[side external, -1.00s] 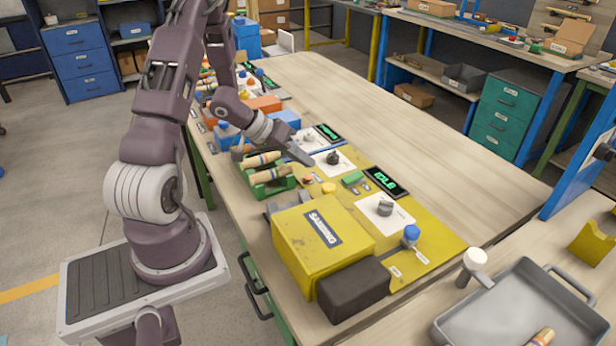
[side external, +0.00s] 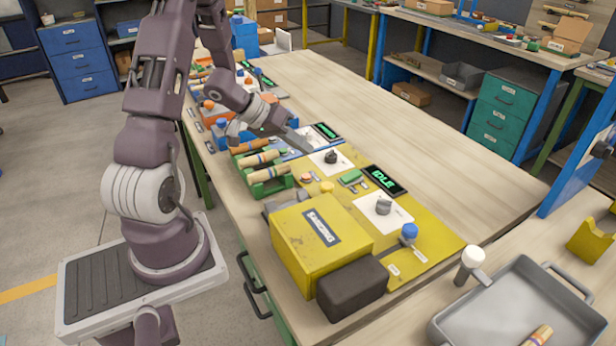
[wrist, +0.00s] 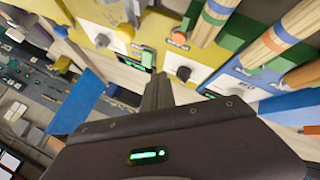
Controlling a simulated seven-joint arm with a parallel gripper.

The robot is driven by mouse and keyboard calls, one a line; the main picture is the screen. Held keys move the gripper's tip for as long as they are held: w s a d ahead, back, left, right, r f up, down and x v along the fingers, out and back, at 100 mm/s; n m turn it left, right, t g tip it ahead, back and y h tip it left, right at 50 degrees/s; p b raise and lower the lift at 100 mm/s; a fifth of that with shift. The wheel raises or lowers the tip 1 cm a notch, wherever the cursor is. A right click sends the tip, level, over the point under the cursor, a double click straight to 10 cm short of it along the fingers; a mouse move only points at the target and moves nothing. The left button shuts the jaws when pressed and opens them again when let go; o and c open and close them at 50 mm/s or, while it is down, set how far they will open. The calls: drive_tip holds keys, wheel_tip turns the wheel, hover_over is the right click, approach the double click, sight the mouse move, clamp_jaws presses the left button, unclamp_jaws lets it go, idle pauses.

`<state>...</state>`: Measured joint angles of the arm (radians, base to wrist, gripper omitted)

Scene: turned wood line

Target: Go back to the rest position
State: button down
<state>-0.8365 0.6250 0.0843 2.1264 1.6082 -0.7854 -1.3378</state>
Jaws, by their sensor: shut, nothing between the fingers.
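My gripper (side external: 303,144) is shut and empty. In the side view it hangs above the blue station behind the yellow one, at the end of my bent arm. In the wrist view the closed fingers (wrist: 157,92) point toward a white plate with a dark knob (wrist: 184,74). The same kind of dark knob (side external: 330,157) shows in the side view, just in front of my gripper. I cannot tell from the side view exactly how high the fingertips are above the panel.
The yellow box marked SANDING (side external: 320,240) stands at the table's near end, beside a dark block (side external: 352,290). A green rack (side external: 268,178) holds turned wood pieces. An IDLE display (side external: 385,180) lies behind. A grey tray (side external: 500,310) is at right. The table's right half (side external: 400,130) is clear.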

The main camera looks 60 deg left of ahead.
drive_tip(key=d+r+m+y, duration=0.15)
drive_tip(key=r+y, duration=0.25)
drive_tip(key=r, duration=0.5)
drive_tip(key=d+r+y, duration=0.3)
drive_tip(key=r, duration=0.5)
drive_tip(key=s+d+m+g+h, duration=0.3)
drive_tip(key=s+d+m+h, duration=0.1)
drive_tip(key=s+d, duration=1.4)
drive_tip(key=shift+s+r, duration=0.4)
drive_tip(key=shift+s, duration=0.4)
